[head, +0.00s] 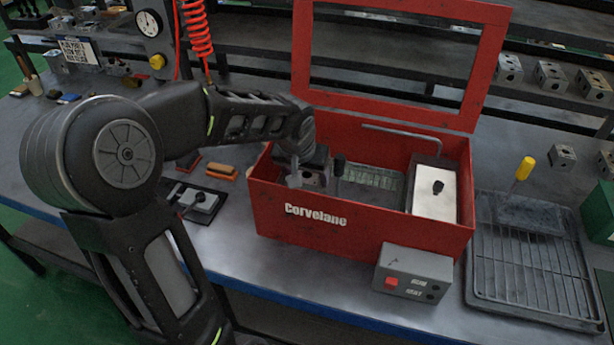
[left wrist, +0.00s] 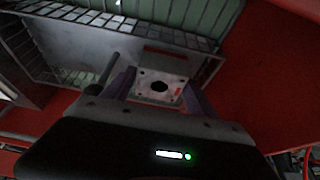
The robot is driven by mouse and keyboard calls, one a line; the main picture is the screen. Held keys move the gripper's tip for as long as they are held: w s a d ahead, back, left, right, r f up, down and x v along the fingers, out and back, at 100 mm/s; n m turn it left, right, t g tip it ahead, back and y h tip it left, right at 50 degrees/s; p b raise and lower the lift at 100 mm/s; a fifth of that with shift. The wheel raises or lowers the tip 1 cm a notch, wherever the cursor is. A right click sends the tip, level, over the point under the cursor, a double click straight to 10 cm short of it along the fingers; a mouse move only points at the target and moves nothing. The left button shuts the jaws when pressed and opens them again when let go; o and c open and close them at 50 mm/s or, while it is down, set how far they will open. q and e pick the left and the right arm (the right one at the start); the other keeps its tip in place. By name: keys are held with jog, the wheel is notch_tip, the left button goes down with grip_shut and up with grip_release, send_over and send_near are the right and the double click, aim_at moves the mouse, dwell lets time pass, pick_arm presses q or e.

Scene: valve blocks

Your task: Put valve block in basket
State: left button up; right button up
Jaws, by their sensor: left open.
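My left gripper (head: 298,180) is inside the left end of the open red washer box (head: 315,222). A grey valve block (left wrist: 158,88) with a dark central hole and small corner holes shows between the open fingers in the left wrist view (left wrist: 158,98). I cannot tell whether the fingers touch it. In the head view, the gripper and arm partly hide that spot. The wire mesh basket (head: 372,181) is inside the box, right of the gripper; its mesh also shows in the left wrist view (left wrist: 88,16). My right gripper is not in view.
The box's red framed lid (head: 487,60) stands open behind. A grey control box (head: 412,272) is on its front. A black rack tray (head: 535,270) and more valve blocks (head: 562,157) are at the right. A red coiled hose (head: 197,30) hangs behind my arm.

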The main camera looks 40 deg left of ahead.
pick_arm(q)
jog(key=v, duration=1.1)
jog(key=shift+f, duration=0.1)
dwell(1.0)
